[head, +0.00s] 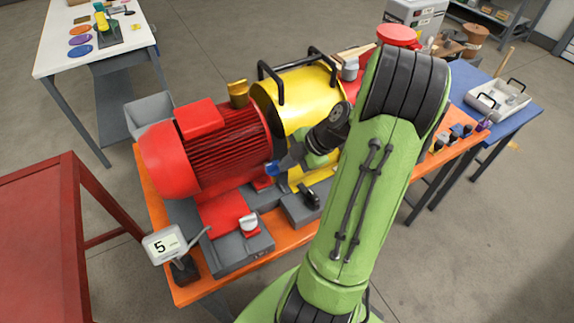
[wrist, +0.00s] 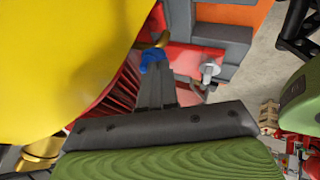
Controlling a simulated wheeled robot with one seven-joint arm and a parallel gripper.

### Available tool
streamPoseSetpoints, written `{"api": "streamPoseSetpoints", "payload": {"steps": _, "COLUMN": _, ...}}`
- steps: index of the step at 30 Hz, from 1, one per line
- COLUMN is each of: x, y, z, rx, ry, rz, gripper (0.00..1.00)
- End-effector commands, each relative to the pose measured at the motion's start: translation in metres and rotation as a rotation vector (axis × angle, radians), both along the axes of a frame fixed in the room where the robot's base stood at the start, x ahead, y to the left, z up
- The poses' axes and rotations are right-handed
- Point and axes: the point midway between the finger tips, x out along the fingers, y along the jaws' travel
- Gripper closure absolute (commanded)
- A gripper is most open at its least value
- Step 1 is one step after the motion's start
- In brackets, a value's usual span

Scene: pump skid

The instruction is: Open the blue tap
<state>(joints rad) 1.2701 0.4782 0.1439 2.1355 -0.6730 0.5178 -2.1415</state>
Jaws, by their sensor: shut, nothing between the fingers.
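The blue tap (head: 271,169) shows as a small blue handle between the red motor and the yellow housing. In the wrist view its blue handle (wrist: 152,57) lies right at the fingertips, with a brass-coloured part beside it. My gripper (head: 279,166) is shut, with its grey fingers together and nothing between them. In the wrist view the fingertips (wrist: 156,68) reach the near side of the handle. They look to be touching it or very close; I cannot tell which. The fingers hide part of the tap's lower side.
The red motor (head: 223,143) stands left of the tap, and the yellow housing (head: 297,100) with black handles stands behind it. A grey lever (head: 249,222) sits in front on the orange skid (head: 290,240).

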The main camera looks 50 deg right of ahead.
Motion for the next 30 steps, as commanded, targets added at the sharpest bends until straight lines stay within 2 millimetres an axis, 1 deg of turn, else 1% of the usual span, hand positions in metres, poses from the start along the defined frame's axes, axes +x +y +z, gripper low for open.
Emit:
{"api": "streamPoseSetpoints", "payload": {"steps": 8, "x": 0.0015, "y": -0.0027, "z": -0.001, "rx": -0.001, "ry": -0.001, "rz": 0.06, "gripper": 1.0}}
{"api": "streamPoseSetpoints", "payload": {"steps": 21, "x": 0.006, "y": -0.0083, "z": -0.0017, "rx": -0.001, "ry": -0.001, "rz": 0.232, "gripper": 1.0}}
{"api": "streamPoseSetpoints", "payload": {"steps": 30, "x": 0.0086, "y": -0.0107, "z": -0.0011, "rx": -0.001, "ry": -0.001, "rz": 0.232, "gripper": 1.0}}
